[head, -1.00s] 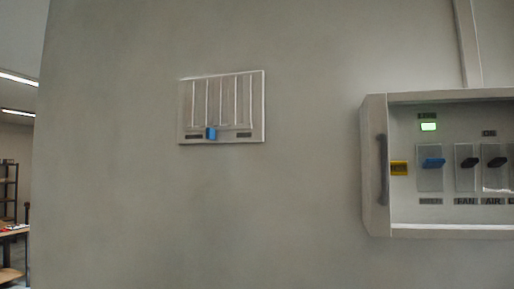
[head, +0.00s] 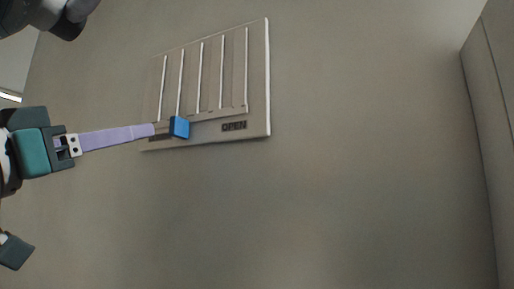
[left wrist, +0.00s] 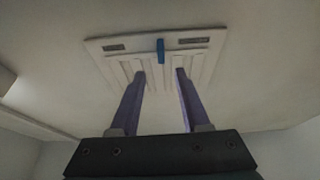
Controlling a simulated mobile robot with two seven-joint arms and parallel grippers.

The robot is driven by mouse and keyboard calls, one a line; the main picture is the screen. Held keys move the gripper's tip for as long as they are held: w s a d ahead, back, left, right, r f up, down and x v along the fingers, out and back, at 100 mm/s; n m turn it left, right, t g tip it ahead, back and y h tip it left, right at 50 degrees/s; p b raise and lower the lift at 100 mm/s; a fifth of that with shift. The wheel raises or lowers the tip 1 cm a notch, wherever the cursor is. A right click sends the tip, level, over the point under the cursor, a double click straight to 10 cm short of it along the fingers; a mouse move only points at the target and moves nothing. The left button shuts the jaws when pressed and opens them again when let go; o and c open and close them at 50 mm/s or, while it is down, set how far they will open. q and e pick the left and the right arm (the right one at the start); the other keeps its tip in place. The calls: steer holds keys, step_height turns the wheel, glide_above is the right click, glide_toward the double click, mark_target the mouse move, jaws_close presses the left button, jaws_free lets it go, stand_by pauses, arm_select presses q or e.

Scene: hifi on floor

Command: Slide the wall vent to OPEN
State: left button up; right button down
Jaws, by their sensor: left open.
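The wall vent (head: 258,75) is a pale slatted plate on the wall, and it also shows in the left wrist view (left wrist: 215,38). Its blue slider knob (head: 180,127) sits on the lower strip, left of the OPEN label (head: 234,126). The label at the left end is partly hidden by my finger. My left gripper (head: 157,129) reaches in from the left, its lavender fingertips close to the knob. In the left wrist view the gripper (left wrist: 161,74) is open, and the knob (left wrist: 160,50) lies beyond the gap between the tips. I cannot tell whether they touch. My right gripper is not in view.
A cabinet side (head: 487,130) stands out from the wall at the right edge. The wall (head: 350,190) below the vent and between it and the cabinet is clear.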

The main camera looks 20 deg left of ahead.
mark_target(172, 125)
arm_select(q)
steer(key=p+x, duration=0.1)
steer(key=x, duration=0.7)
steer(key=shift+a+r+p, duration=0.1)
steer(key=shift+r+p, duration=0.05)
steer(key=shift+p, duration=0.25)
steer(key=shift+w, duration=0.4)
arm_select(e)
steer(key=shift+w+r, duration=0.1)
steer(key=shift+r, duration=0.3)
arm_select(q)
steer(key=shift+c, duration=0.2)
jaws_close()
